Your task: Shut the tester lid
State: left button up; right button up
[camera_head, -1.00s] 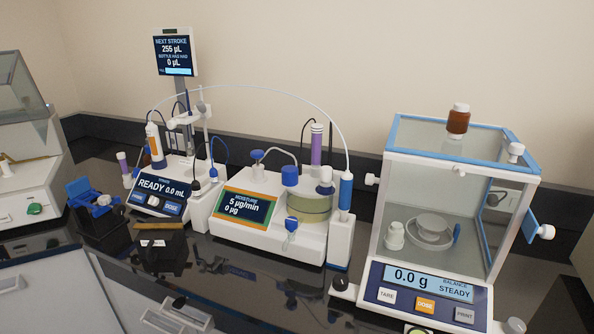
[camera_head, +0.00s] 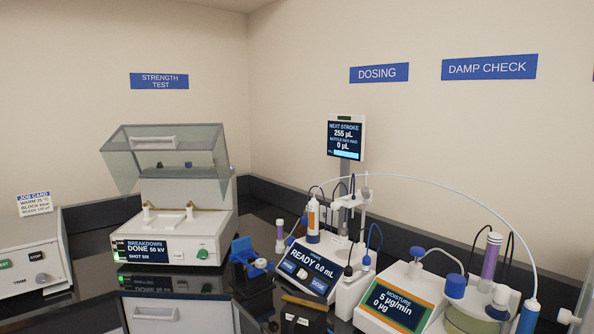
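The breakdown tester (camera_head: 180,225) stands left of centre under the STRENGTH TEST sign. Its clear lid (camera_head: 165,155) is raised and tilted open above the white body, with a pale handle (camera_head: 153,143) on its front panel. Two small posts stand in the open well below it. Its screen (camera_head: 147,251) reads BREAKDOWN, DONE 60 kV, SHOT SIX. A green button (camera_head: 202,253) is on its front right. Neither of my grippers is in view.
A white box with a TEST button (camera_head: 30,260) and a job card (camera_head: 34,204) stands at the left. A blue and black holder (camera_head: 249,262) stands right of the tester. The dosing unit (camera_head: 308,268) and moisture meter (camera_head: 398,305) stand farther right.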

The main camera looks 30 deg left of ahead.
aim_at(218, 147)
jog(key=u, duration=1.6)
jog(key=i+j+z, duration=0.2)
jog(key=i+j, duration=0.3)
jog(key=i, duration=0.1)
